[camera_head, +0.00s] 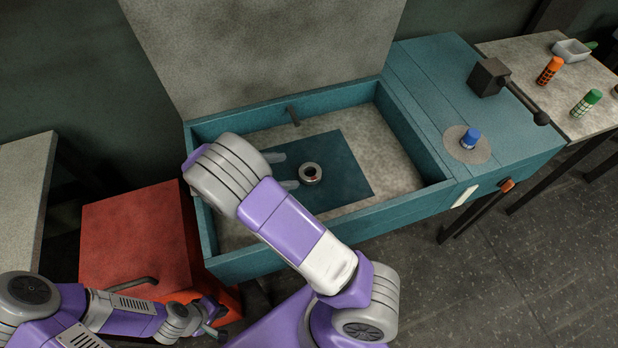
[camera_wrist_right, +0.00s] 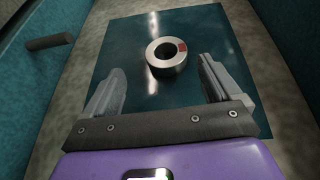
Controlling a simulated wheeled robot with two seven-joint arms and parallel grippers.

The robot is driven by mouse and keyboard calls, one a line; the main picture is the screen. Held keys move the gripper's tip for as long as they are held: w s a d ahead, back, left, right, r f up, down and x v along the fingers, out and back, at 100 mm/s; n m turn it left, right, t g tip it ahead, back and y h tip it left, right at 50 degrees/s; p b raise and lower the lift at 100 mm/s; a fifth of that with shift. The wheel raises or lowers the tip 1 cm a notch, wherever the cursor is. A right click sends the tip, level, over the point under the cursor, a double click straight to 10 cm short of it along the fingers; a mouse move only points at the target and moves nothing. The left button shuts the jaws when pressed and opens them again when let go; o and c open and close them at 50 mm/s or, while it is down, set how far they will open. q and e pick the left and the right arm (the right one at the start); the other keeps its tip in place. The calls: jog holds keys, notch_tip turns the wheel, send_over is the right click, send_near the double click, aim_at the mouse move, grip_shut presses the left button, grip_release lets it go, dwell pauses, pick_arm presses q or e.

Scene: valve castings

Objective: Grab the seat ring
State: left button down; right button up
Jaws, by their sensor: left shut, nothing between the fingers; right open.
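The seat ring (camera_head: 310,173) is a small silver metal ring with a dark hole. It lies on a dark teal mat (camera_head: 347,167) inside the blue-green open box. In the right wrist view the seat ring (camera_wrist_right: 167,57) shows a red mark on its top and lies just beyond the fingertips, between their lines. My right gripper (camera_head: 283,171) is open and empty, its fingers pointing at the ring; it also shows in the right wrist view (camera_wrist_right: 160,75). My left gripper (camera_head: 217,326) is shut and empty at the lower left, outside the box by the red cabinet.
The box (camera_head: 412,135) has raised teal walls and a tall grey panel (camera_head: 262,50) at its back. A peg (camera_head: 293,116) juts from the back wall. A blue-capped item (camera_head: 469,138) stands on the right ledge. A red cabinet (camera_head: 135,232) stands at left.

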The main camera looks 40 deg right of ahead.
aim_at(317, 170)
jog(key=x, duration=0.2)
jog(key=b+x, duration=0.1)
jog(key=x, duration=0.1)
jog(key=b+x, duration=0.1)
jog(key=x, duration=0.2)
jog(key=shift+s+a+f, duration=0.15)
jog(key=shift+s+f, duration=0.1)
jog(key=shift+s, duration=0.15)
jog(key=shift+d, duration=0.3)
jog(key=shift+c, duration=0.2)
jog(key=c, duration=1.4)
